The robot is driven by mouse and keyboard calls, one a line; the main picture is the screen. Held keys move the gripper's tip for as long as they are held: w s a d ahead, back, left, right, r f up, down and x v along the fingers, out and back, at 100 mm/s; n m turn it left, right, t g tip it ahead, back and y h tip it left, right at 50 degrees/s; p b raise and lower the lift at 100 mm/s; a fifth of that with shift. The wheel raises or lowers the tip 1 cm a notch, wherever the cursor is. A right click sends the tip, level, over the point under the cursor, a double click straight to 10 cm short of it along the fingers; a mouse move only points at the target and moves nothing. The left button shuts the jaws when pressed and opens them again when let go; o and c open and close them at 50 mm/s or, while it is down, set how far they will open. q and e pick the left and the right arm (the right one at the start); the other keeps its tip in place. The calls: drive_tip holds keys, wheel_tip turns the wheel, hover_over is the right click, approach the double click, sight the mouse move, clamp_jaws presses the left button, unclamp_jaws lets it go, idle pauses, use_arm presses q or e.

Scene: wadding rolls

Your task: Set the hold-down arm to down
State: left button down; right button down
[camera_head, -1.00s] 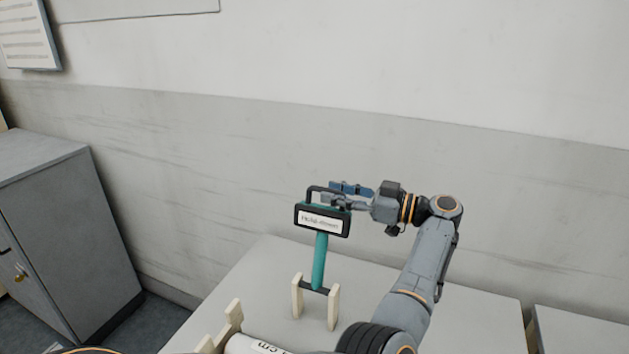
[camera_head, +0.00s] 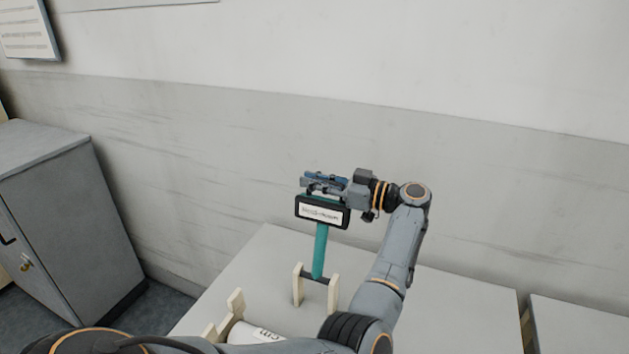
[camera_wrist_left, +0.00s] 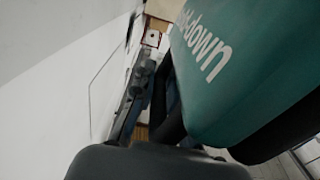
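The hold-down arm (camera_head: 320,250) is a teal bar standing upright between two cream posts on the table. A black block with a white label (camera_head: 320,212) is at its top, with a dark handle loop above. My left gripper (camera_head: 316,183) is at that loop, pointing left, and covers most of it. Whether its fingers are closed on the loop is hidden. In the left wrist view the teal face with white "down" lettering (camera_wrist_left: 205,50) is close up, beside a dark bar and part of a finger. My right gripper is out of view.
A white roll (camera_head: 250,334) lies at the front of the pale table (camera_head: 440,305), near a cream notched support (camera_head: 235,303). A grey cabinet (camera_head: 75,225) stands at the left. The wall is behind. Bare table lies right of my left arm.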

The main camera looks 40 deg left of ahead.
sight(309, 199)
use_arm(q)
drive_tip(key=shift+r, duration=0.1)
drive_tip(key=shift+s+d+r+p, duration=0.15)
drive_tip(key=shift+s+p, duration=0.1)
drive_tip(key=shift+p, duration=0.15)
drive_tip(key=shift+s+d+r+n+p, duration=0.1)
drive_tip(key=shift+s+d+n+p, duration=0.15)
drive_tip(key=shift+s+n+p, duration=0.45)
drive_tip(key=shift+s+d, duration=0.1)
drive_tip(key=shift+s, duration=0.4)
